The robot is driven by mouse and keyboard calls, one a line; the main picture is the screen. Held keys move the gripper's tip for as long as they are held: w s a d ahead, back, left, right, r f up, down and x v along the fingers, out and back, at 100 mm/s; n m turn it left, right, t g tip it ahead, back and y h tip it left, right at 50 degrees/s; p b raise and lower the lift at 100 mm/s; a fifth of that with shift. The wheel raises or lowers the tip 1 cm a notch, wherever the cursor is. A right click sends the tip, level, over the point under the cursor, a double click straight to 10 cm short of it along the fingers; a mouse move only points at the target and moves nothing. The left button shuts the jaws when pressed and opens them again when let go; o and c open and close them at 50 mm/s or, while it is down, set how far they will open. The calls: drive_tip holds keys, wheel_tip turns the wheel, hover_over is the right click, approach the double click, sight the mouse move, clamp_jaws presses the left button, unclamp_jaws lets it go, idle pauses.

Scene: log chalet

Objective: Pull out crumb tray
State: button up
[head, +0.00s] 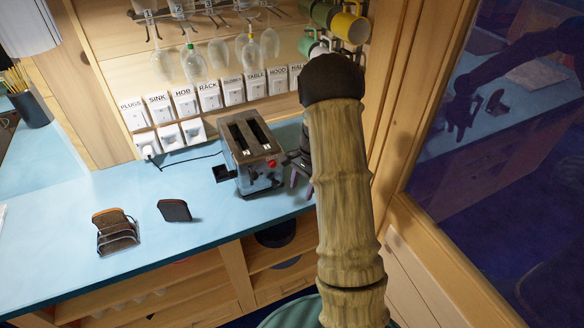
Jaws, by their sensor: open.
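A silver toaster (252,158) with two dark slots stands on the blue counter, with a red knob on its front right. A small black part (221,173) sticks out at its left side; I cannot tell whether it is the lever or the crumb tray. No crumb tray can be made out clearly. My gripper (301,183) is open just right of the toaster, its dark fingers pointing down close to the toaster's right front. My arm hides part of the gripper, and I cannot tell whether the fingers touch the toaster.
A wire rack (117,232) holding toast and a dark upright slice (174,210) stand on the blue counter (65,250) at left. A power cord (190,160) runs behind the toaster to the switches. Glasses and mugs hang above. A wooden-framed window (480,130) bounds the right.

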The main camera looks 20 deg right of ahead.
drive_tip(key=s+a+r+n+t+h, duration=0.1)
drive_tip(key=s+a+r+n, duration=0.5)
drive_tip(key=s+n, duration=0.1)
drive_tip(key=s+a+r+n+t+h, duration=0.1)
drive_tip(key=s+a+r+n+t, duration=0.1)
drive_tip(key=s+a+r+n, duration=0.4)
drive_tip(key=s, duration=0.4)
drive_tip(key=shift+r+n, duration=0.35)
drive_tip(key=shift+n, duration=0.05)
